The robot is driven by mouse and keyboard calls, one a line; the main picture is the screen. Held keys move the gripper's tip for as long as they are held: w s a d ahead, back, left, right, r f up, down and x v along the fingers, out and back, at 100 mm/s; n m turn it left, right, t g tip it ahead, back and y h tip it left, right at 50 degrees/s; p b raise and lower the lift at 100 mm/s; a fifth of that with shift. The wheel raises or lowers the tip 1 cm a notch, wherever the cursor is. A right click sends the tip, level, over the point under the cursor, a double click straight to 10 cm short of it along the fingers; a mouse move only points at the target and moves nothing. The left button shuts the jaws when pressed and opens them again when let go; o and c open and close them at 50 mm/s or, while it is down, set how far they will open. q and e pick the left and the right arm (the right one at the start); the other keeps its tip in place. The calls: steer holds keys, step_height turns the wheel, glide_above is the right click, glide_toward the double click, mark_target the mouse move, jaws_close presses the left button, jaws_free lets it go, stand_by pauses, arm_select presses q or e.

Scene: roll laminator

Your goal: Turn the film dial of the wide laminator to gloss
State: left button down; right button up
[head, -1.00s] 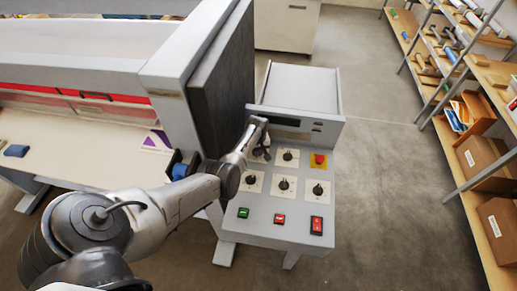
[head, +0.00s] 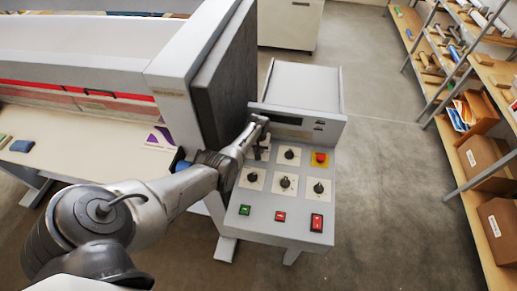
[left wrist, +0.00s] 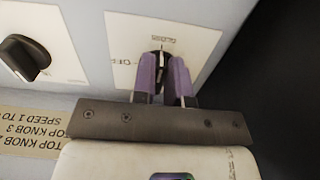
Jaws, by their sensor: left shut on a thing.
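The wide laminator's control panel (head: 275,212) carries several black dial knobs on white cards. My left gripper (head: 262,150) is at the upper left dial, which it largely hides in the head view. In the left wrist view, the purple fingers of my left gripper (left wrist: 165,78) are shut on the black dial knob (left wrist: 161,62), one on each side. The dial's white card (left wrist: 125,42) has small print; a mark shows above the knob and "OFF" to its left. My right gripper is not in view.
A neighbouring knob (left wrist: 25,57) sits close by on its own card. The panel also has a red stop button (head: 320,157), a green button (head: 244,210) and red switches. The laminator's dark side wall (head: 225,85) rises close to my arm. Shelves (head: 455,100) stand at the right.

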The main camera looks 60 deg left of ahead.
arm_select(q)
steer(key=c, duration=1.1)
jaws_free()
steer(key=shift+c, duration=0.2)
steer(key=shift+r, duration=0.45)
step_height(320, 180, up, 13)
steer(key=p, duration=0.2)
